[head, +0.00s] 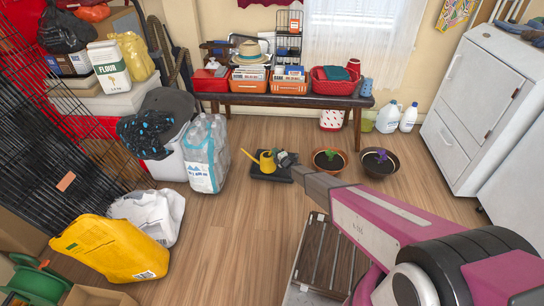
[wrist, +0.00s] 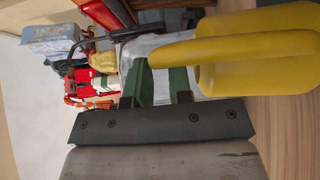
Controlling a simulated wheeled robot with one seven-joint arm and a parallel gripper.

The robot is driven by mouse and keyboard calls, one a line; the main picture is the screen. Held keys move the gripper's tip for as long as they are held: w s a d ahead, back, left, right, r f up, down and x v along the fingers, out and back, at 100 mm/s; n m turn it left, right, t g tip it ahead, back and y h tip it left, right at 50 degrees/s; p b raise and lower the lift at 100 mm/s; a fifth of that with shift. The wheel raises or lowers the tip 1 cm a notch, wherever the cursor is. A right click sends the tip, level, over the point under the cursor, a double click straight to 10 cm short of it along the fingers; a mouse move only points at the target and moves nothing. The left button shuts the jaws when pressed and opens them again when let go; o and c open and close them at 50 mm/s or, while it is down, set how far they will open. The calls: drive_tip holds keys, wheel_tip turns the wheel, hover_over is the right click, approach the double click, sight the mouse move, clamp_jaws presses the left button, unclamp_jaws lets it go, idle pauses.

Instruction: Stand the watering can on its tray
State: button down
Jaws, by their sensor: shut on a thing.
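The yellow watering can (head: 267,163) is at the middle of the head view, its spout pointing up and left. It looks roughly upright, over the black tray (head: 284,178) on the floor. I cannot tell whether its base touches the tray. My gripper (head: 286,159) reaches the can from the right and is shut on it. In the wrist view the can's yellow body (wrist: 285,75) fills the upper right, beside the green fingers of my gripper (wrist: 160,70). The exact grip point is not clear there.
Two plant pots (head: 330,160) (head: 380,163) stand right of the tray. A bench (head: 255,99) with baskets is behind. A bottle pack (head: 204,155) stands left. A slatted wooden piece (head: 328,255) lies below my arm. The floor left of the tray is clear.

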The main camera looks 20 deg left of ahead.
drive_tip(key=w+d+f, duration=0.2)
drive_tip(key=w+f, duration=0.4)
drive_tip(key=f, duration=0.2)
drive_tip(key=shift+w+d, duration=0.15)
drive_tip(key=shift+d, duration=0.1)
drive_tip(key=c, duration=1)
unclamp_jaws()
drive_tip(key=shift+f, duration=0.1)
